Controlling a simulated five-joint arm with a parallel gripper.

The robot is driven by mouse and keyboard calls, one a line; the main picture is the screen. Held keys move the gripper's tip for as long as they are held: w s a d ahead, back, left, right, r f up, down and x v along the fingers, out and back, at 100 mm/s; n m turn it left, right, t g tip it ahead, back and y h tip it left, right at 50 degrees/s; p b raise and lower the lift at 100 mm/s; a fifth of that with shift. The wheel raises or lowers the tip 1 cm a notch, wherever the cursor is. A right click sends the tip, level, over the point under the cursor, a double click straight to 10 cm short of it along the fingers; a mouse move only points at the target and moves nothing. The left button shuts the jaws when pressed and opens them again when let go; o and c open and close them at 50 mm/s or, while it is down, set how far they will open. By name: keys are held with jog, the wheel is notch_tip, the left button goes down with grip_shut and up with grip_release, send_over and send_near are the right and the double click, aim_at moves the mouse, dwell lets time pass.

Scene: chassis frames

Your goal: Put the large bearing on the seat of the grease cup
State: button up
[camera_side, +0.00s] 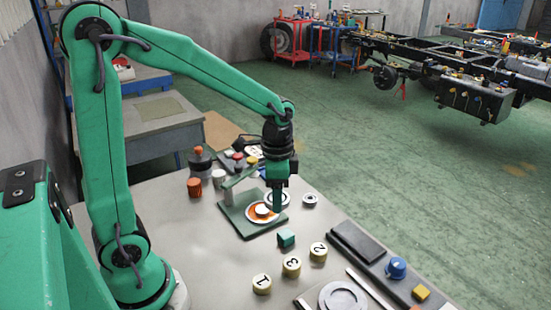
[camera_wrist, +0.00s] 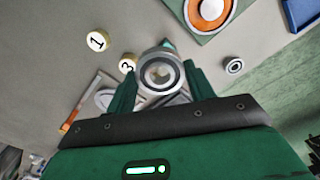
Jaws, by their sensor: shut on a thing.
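My gripper (camera_side: 277,203) is shut on the large bearing, a grey metal ring. In the wrist view the bearing (camera_wrist: 161,72) sits between the two green fingers of my gripper (camera_wrist: 160,80). In the side view the bearing (camera_side: 286,197) shows partly behind the fingers. The grease cup (camera_side: 250,213) is an orange dish with a pale rim and white centre on a green plate. My gripper is close to its right, back side in that view. The wrist view shows the orange cup (camera_wrist: 211,9) at the top, cut by the frame edge, apart from the bearing.
A small bearing (camera_side: 310,200) lies right of the green plate. A teal block (camera_side: 286,238) and numbered caps (camera_side: 291,266) stand in front. A grey round piece (camera_side: 343,297), a blue knob (camera_side: 397,267) and a yellow block (camera_side: 421,292) are at front right. Bottles and jars stand behind.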

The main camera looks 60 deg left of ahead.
send_over(262, 209)
notch_tip(262, 209, down, 7)
jog(key=shift+w+r, duration=0.15)
jog(key=shift+f, duration=2)
jog(key=shift+f, duration=0.2)
jog(key=o, duration=1.1)
jog(key=shift+r, duration=0.1)
notch_tip(262, 209, up, 12)
jog(key=shift+r, duration=0.1)
